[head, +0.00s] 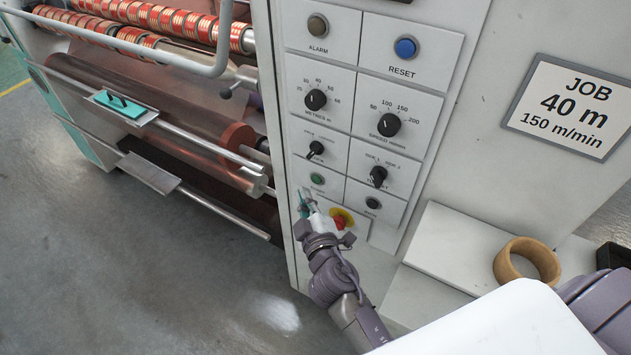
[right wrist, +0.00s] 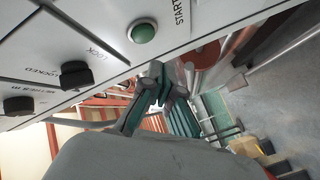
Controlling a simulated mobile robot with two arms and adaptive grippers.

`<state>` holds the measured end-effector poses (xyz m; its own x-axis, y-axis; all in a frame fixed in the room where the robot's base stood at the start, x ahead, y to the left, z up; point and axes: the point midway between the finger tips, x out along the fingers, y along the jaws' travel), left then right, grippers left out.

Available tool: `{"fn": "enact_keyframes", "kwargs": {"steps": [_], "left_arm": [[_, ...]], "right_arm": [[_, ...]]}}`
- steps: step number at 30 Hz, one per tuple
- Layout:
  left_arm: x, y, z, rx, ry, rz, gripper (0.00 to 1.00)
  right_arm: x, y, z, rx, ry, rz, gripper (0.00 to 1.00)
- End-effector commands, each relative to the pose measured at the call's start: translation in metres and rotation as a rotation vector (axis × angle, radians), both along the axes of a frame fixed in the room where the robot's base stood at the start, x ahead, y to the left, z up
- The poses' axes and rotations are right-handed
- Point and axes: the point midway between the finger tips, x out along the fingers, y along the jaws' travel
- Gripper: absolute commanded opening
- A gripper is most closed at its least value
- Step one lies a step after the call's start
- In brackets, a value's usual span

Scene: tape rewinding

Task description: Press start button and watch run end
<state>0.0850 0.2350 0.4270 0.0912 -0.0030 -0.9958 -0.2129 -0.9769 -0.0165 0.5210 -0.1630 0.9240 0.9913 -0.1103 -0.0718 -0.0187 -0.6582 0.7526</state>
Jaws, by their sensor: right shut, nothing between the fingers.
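The green start button (head: 317,180) is on the grey control panel, low in its left column. It also shows in the right wrist view (right wrist: 144,31) beside the word START. My right gripper (head: 305,198) is shut and empty, just below and left of the button in the head view. In the right wrist view its fingertips (right wrist: 154,76) appear a little apart from the button. The rewinding machine (head: 150,95) with its copper-coloured roll stands left of the panel; I cannot tell whether it is turning. My left gripper is out of view.
A red emergency stop (head: 340,221) on yellow sits close to my right gripper, and a dark button (head: 372,203) is nearby. Above are selector switches (head: 316,148), dials (head: 388,124) and a blue reset button (head: 405,47). A job card (head: 570,107) reads 40 m, 150 m/min. A tan ring (head: 526,247) lies right.

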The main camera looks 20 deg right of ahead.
Motion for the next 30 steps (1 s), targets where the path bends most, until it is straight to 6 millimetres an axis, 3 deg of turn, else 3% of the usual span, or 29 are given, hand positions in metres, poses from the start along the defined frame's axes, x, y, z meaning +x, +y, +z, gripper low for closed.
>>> {"fn": "enact_keyframes", "kwargs": {"steps": [10, 30], "left_arm": [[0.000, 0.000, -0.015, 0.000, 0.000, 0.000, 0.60], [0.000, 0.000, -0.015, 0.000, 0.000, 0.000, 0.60]], "right_arm": [[-0.019, 0.024, -0.001, 0.002, 0.000, 0.000, 0.00], [-0.020, 0.026, 0.000, 0.001, -0.001, 0.001, 0.00]]}}
